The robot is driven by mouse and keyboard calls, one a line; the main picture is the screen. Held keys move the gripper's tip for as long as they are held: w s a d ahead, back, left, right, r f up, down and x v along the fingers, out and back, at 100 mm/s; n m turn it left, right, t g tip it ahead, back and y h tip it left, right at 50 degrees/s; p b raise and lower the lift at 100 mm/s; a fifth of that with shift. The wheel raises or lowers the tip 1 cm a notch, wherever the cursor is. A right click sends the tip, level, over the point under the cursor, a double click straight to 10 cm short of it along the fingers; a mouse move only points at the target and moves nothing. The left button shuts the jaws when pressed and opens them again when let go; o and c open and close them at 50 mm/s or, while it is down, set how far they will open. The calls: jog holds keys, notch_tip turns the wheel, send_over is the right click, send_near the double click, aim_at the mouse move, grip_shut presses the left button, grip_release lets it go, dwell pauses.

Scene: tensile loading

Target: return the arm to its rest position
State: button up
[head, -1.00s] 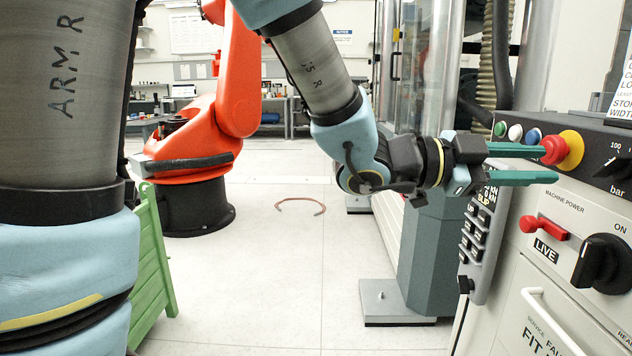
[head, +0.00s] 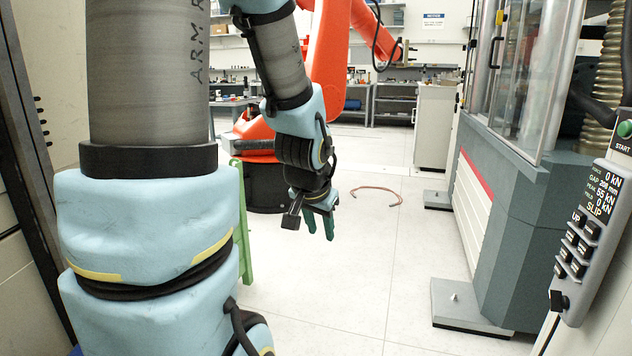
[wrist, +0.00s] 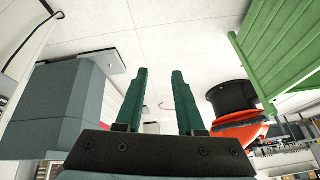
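My gripper (head: 320,224) hangs down in the middle of the head view, its green fingers pointing at the floor. My arm is bent down from the upper left of the head view.
The testing machine (head: 530,215) with its control pendant (head: 592,235) stands at the right. An orange robot (head: 335,75) on a black base is behind my arm. A green slatted crate (wrist: 285,45) stands near it.

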jog(key=s+a+f+n+g+y, duration=0.1)
jog(key=s+a+f+n+g, duration=0.3)
jog(key=s+a, duration=0.4)
notch_tip(320, 180, up, 21)
jog(key=p, duration=1.9)
jog(key=shift+w+n+p, duration=0.3)
jog(key=shift+n+p, duration=0.1)
jog(key=shift+d, duration=0.25)
